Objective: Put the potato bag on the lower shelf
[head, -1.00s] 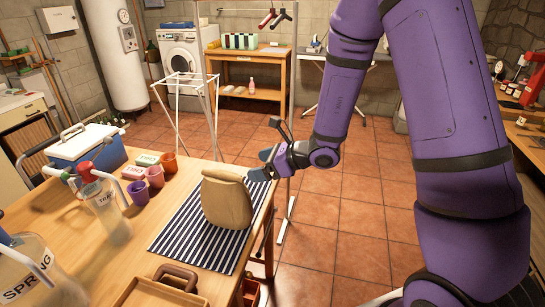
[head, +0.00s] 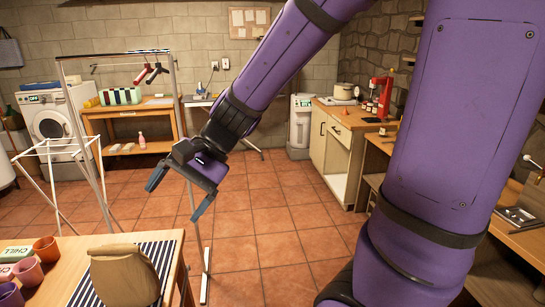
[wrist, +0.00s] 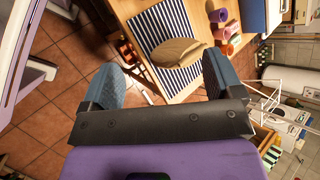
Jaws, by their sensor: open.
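The potato bag, a plain tan sack (head: 124,276), stands on a striped mat (head: 163,252) on the wooden table (head: 63,256) at the lower left of the head view. The bag (wrist: 178,52) also shows in the wrist view, beyond my fingers. My gripper (head: 174,202) is open and empty. It hangs in the air past the table's far edge, apart from the bag. A wooden bench (head: 168,112) at the back left has a lower shelf (head: 158,145) holding a pink bottle and some flat pale items.
Several cups (head: 46,249) stand left of the bag. A white drying rack (head: 50,185) and a tall clothes rail (head: 90,150) stand before the wooden bench. A cabinet (head: 335,150) and worktop line the right side. The tiled floor (head: 250,230) between is clear.

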